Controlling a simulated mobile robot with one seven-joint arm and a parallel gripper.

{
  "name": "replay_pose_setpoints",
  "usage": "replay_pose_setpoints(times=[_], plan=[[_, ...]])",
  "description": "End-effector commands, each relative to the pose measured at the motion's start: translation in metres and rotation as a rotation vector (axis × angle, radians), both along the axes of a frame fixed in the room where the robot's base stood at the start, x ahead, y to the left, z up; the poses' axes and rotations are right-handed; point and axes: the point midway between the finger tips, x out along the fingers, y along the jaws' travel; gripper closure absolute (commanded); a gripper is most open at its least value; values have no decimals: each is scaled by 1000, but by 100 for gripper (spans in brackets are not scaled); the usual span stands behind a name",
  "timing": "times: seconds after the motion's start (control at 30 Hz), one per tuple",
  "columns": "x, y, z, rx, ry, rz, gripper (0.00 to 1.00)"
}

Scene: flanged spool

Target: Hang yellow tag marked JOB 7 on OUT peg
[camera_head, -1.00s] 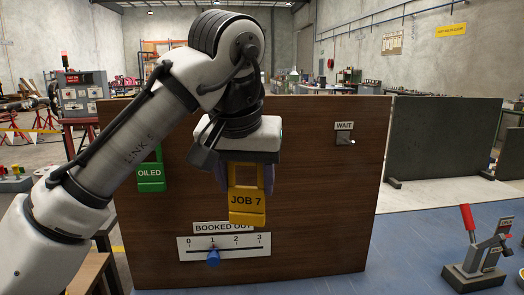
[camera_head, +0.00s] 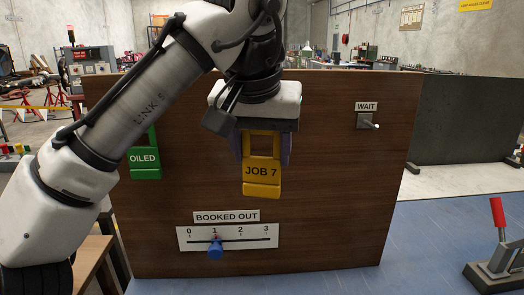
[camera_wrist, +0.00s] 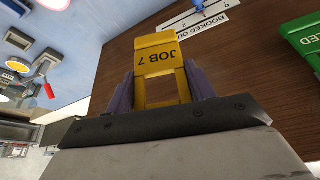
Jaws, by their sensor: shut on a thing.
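The yellow JOB 7 tag (camera_head: 262,175) hangs upright in my gripper (camera_head: 262,148), in front of the brown board. The gripper's purple fingers are shut on the two sides of the tag's upper frame. The wrist view also shows the tag (camera_wrist: 157,62) between the fingers, its lettering turned. The tag's lower end is above and a little right of the BOOKED OUT label. I see no peg marked OUT; my arm and gripper cover the board's upper middle. I cannot tell the gap between tag and board.
The brown board (camera_head: 330,225) carries a WAIT peg (camera_head: 366,121) at right, empty. A green OILED tag (camera_head: 145,160) is at left, partly behind my arm. Below is a 0-to-3 scale with a blue slider (camera_head: 215,250) near 1. A red-handled clamp (camera_head: 497,240) stands on the blue bench at right.

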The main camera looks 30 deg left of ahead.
Motion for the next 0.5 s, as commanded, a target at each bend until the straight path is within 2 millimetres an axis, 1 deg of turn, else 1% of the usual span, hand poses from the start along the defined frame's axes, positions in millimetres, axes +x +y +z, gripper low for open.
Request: replay_pose_setpoints(times=[0.5], plan=[[25,18,-2,0,1,0,68]])
